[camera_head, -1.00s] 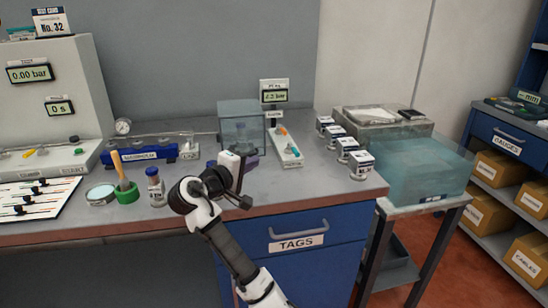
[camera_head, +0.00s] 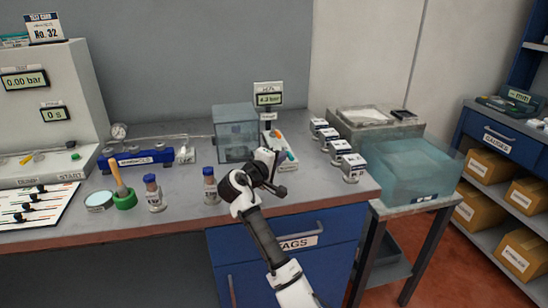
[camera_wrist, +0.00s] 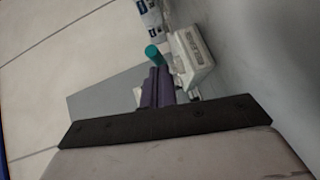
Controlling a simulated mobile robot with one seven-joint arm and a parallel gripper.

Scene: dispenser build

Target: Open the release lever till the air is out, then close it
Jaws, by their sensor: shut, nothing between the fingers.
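A slim white unit (camera_head: 290,161) with an orange part (camera_head: 278,134) and a teal part stands on the bench beside a clear box; I cannot tell for sure which part is the release lever. A display (camera_head: 268,99) behind it seems to read 4.3 bar, in small digits. My gripper (camera_head: 268,157) is in front of the unit, partly covering it. In the wrist view, its purple fingers (camera_wrist: 157,84) are together and empty. A teal cylinder (camera_wrist: 153,54) lies just past their tips, beside a white block (camera_wrist: 190,58); I cannot tell whether they touch.
The clear box (camera_head: 236,132) stands left of my gripper. Two blue-capped bottles (camera_head: 153,193) (camera_head: 210,186) stand near the front edge. Several white-and-blue containers (camera_head: 340,151) line the right side. A water tank (camera_head: 405,170) stands beyond the bench's right end.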

